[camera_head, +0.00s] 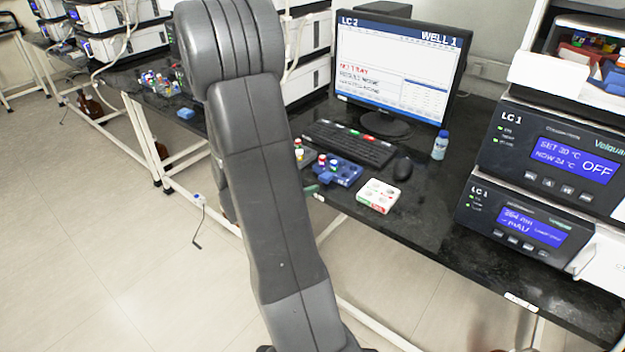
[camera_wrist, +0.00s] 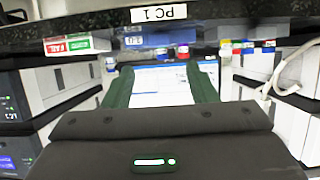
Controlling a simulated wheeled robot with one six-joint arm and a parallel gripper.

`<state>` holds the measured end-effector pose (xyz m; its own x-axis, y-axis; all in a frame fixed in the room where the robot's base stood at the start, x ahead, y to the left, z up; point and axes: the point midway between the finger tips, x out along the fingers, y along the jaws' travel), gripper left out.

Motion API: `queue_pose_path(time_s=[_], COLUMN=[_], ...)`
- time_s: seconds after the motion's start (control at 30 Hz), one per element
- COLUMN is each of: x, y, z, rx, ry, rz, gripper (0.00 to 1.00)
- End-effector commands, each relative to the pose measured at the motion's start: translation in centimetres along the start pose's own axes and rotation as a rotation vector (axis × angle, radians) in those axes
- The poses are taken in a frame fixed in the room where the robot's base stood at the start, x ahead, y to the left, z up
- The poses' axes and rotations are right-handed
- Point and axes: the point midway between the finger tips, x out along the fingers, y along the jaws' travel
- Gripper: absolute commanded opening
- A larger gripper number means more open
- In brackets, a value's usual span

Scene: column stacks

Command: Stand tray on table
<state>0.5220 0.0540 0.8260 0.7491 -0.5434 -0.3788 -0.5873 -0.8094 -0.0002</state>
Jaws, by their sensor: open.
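A white tray (camera_head: 378,195) with round holes and red and green labels sits near the table's front edge, right of a blue rack (camera_head: 345,173). I cannot tell which of these is the task's tray. In the wrist view, which is upside down, the white tray (camera_wrist: 77,44) and the blue rack (camera_wrist: 150,40) show along the edge of the black table (camera_wrist: 260,20). My gripper (camera_wrist: 166,70) has its green fingers apart with nothing between them. It is at the table's front edge, facing the blue rack. In the head view my arm hides most of it.
A keyboard (camera_head: 350,144), a mouse (camera_head: 402,168), a monitor (camera_head: 395,75) and a blue-capped bottle (camera_head: 440,146) stand behind the racks. Stacked LC 1 units (camera_head: 548,160) stand at the right. The table between tray and units is clear.

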Motion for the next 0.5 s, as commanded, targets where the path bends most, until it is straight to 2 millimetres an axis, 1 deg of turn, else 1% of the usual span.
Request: queue_pose_path(time_s=[0.03,0.2,0.5], x=[-0.8,-2.1,-2.2], y=[-0.1,0.0,0.0], z=[-0.1,0.0,0.0], rx=[-0.001,0.0,-0.001], ry=[0.0,0.0,0.0], rz=[-0.002,-0.001,0.001], gripper=[0.52,0.52,0.52])
